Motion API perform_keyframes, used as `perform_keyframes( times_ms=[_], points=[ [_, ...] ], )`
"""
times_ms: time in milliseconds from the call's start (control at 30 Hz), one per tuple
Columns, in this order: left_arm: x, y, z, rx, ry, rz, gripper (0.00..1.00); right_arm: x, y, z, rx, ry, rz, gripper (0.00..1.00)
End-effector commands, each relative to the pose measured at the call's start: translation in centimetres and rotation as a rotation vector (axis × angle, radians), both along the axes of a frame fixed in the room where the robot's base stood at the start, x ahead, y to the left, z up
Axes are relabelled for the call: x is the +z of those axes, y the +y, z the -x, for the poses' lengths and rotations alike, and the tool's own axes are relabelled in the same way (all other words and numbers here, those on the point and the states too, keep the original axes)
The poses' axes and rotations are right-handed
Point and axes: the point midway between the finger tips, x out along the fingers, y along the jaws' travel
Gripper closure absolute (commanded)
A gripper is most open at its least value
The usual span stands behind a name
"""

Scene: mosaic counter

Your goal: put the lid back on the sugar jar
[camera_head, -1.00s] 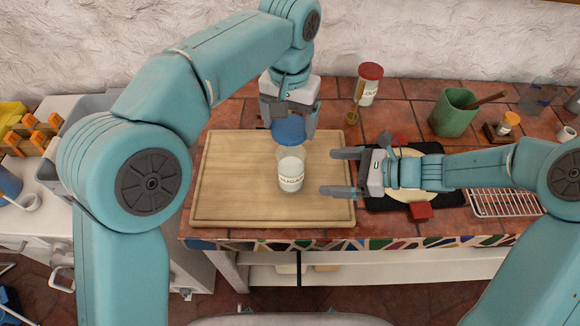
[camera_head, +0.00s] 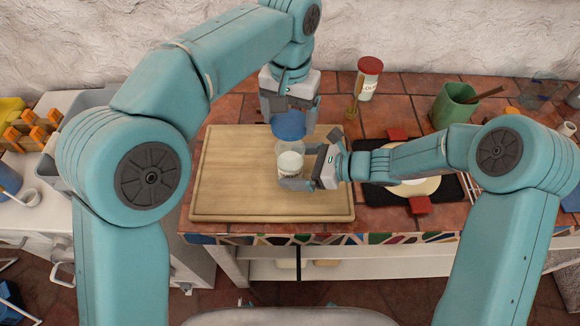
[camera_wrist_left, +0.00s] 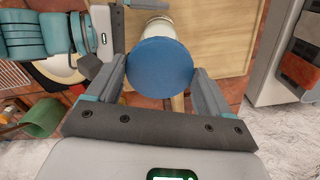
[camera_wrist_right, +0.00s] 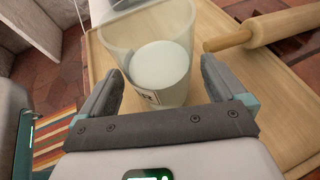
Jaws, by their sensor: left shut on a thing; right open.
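The sugar jar (camera_head: 290,163) is clear, with white contents, and stands upright and uncovered on the wooden board (camera_head: 232,190). My left gripper (camera_head: 290,110) is shut on the blue lid (camera_head: 288,125) and holds it just above and slightly behind the jar's mouth. The lid shows as a round blue disc in the left wrist view (camera_wrist_left: 160,67). My right gripper (camera_head: 305,168) is open at the jar's right side. In the right wrist view the jar (camera_wrist_right: 160,75) stands between its spread fingers, which partly hide the jar's label in the head view.
A black mat (camera_head: 455,190) with a pale round item and red blocks lies right of the board. The board's left part is clear.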

Motion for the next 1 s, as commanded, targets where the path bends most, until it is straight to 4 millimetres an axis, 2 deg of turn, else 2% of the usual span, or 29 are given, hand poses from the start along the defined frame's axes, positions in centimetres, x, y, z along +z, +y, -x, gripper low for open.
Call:
perform_keyframes(
  times_ms=[200,533,767,800,867,1000],
  points=[
    [0.0,0.0,0.0,0.000,0.000,0.000,0.47,-0.7,1.7,-0.5,0.000,0.000,0.001,0.02],
    [0.0,0.0,0.0,0.000,-0.001,0.000,0.47,-0.8,1.8,-0.6,-0.001,0.000,0.001,0.02],
    [0.0,0.0,0.0,0.000,-0.001,0.000,0.47,-0.8,1.8,-0.6,-0.001,0.000,0.001,0.77],
    [0.0,0.0,0.0,0.000,-0.001,0.000,0.47,-0.8,1.8,-0.6,-0.001,0.000,0.001,0.82],
    [-0.2,0.0,0.0,0.000,0.000,0.000,0.47,-0.8,1.8,-0.5,-0.001,0.000,0.002,0.82],
    [-2.2,0.1,0.0,-0.001,0.003,-0.002,0.47,-0.9,1.8,-0.5,0.000,0.001,0.002,0.82]
  ],
)
